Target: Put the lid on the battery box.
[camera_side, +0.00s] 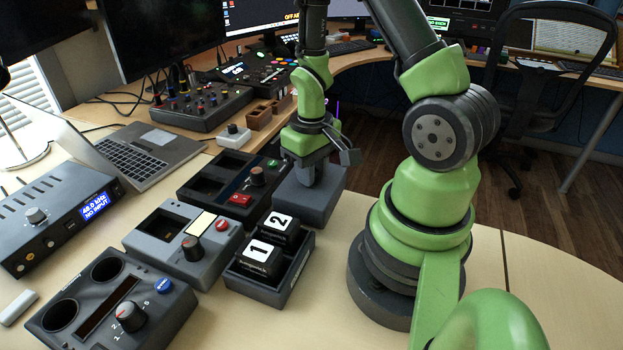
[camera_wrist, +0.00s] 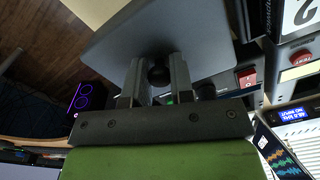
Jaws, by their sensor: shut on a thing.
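The battery box (camera_side: 293,284) is a dark grey open-topped box on the table, holding two black blocks with white labels, 1 (camera_side: 260,259) and 2 (camera_side: 281,223). The lid (camera_side: 318,205) is a plain grey, box-like cover just behind and right of the battery box. My gripper (camera_side: 305,180) is above the lid. In the wrist view my gripper (camera_wrist: 156,82) is shut on the lid's round black knob (camera_wrist: 158,72), and the flat lid top (camera_wrist: 150,32) spreads beyond it. I cannot tell whether the lid rests on the table or hangs slightly above it.
Control boxes with knobs stand close left of the battery box: a grey one (camera_side: 160,262), a black one with a red switch (camera_side: 212,207), and one with round wells (camera_side: 85,325). A laptop (camera_side: 150,150) is behind them. Bare table lies in front of the battery box.

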